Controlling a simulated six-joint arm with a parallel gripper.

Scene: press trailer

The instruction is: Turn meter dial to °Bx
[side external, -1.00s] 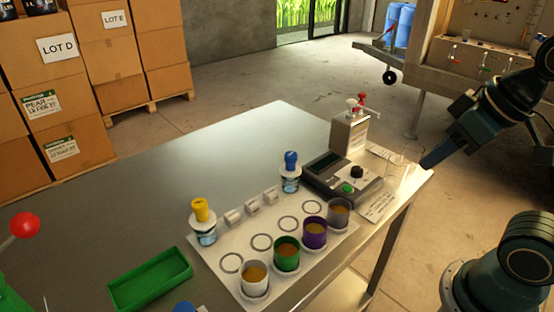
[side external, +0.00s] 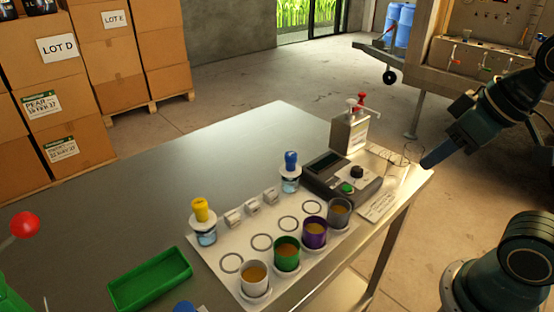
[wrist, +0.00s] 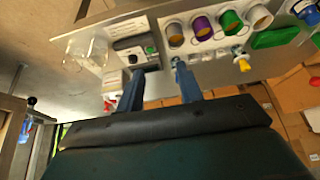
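The meter (side external: 338,178) is a dark grey box with a display on the metal table. Its round black dial (side external: 357,172) stands on the top face, beside a green button (side external: 347,188). The dial's setting is too small to read. The meter also shows in the wrist view (wrist: 134,45). My gripper (side external: 432,160) is in the air to the right of the meter, apart from it, beyond the table's right edge. In the wrist view its two blue fingers (wrist: 158,85) are spread with nothing between them.
A dispenser (side external: 350,132) with red and white pumps stands behind the meter. Clear glassware (side external: 410,155) stands at the table's right edge near my gripper. Several coloured cups (side external: 287,254) stand on a white mat left of the meter. A green tray (side external: 150,279) lies front left.

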